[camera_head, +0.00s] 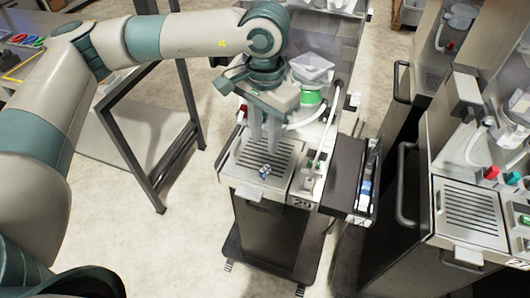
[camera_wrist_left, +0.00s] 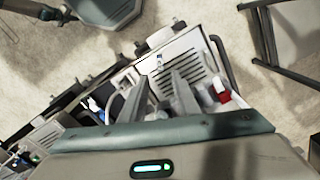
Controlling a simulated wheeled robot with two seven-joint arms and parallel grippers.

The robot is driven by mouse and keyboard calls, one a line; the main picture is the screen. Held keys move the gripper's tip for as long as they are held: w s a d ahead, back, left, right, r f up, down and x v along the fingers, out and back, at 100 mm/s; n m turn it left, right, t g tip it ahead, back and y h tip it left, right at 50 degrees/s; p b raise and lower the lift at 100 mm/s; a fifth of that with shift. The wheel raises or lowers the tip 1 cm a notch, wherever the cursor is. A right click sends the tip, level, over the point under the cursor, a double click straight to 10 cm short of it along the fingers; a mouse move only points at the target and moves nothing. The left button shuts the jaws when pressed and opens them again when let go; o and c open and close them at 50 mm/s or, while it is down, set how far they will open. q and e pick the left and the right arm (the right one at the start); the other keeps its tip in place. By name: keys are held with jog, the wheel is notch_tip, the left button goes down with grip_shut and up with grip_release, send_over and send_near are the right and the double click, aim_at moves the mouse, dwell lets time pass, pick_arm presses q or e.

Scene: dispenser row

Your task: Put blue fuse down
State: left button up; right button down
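A small blue-and-white piece, which looks like the blue fuse (camera_head: 265,171), rests on the slatted metal tray (camera_head: 248,158) of the dispenser marked 29, near the tray's front edge. A small pale piece at the tray's edge in the left wrist view (camera_wrist_left: 159,61) may be the same fuse; its colour is unclear there. My left gripper (camera_head: 265,146) points down over the tray, just behind the fuse in the head view. In the left wrist view its two fingers (camera_wrist_left: 159,77) stand apart with nothing visible between them. My right gripper is not in view.
A green-collared dispenser part (camera_head: 310,97) with a white hopper (camera_head: 311,67) stands behind the gripper. A dark side box (camera_head: 345,176) adjoins the tray on the right. Another dispenser (camera_head: 470,212) stands farther right. A dark metal frame (camera_head: 130,150) stands left; floor lies between.

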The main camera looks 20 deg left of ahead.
pick_arm(q)
jog(key=shift+r, duration=1.2)
